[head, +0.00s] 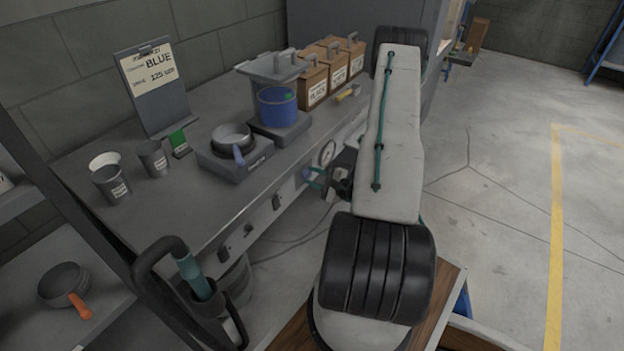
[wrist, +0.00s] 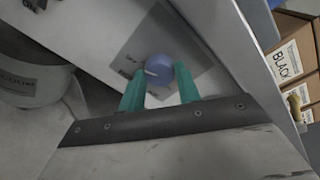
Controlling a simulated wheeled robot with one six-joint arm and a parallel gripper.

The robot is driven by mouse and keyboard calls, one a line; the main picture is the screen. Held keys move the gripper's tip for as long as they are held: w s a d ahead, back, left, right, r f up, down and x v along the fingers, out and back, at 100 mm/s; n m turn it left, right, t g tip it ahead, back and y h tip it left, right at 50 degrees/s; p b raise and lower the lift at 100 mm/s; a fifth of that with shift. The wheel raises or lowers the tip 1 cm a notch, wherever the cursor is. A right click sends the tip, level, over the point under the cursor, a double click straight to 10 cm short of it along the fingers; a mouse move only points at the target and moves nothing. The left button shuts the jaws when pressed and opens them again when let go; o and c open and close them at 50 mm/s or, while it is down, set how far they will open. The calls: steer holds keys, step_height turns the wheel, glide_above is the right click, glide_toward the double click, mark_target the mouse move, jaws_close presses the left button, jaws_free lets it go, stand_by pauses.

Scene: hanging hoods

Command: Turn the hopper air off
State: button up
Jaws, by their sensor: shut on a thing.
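A round blue knob (wrist: 160,66) with a pale pointer mark sits on a grey label plate on the bench's front panel in the wrist view. My gripper (wrist: 160,82) has its two teal fingers on either side of the knob, shut on it. The lettering by the knob is too small to read. In the head view my gripper (head: 315,177) is at the panel below the bench edge, and my arm and fingers mostly hide the knob.
A round gauge (head: 327,153) is beside my gripper. Open floor (head: 500,200) lies to the right.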

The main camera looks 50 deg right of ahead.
steer(key=shift+n, duration=0.6)
steer(key=o, duration=1)
steer(key=shift+s, duration=0.1)
steer(key=s, duration=0.7)
steer(key=shift+s+d+r, duration=0.2)
steer(key=shift+s+r, duration=0.1)
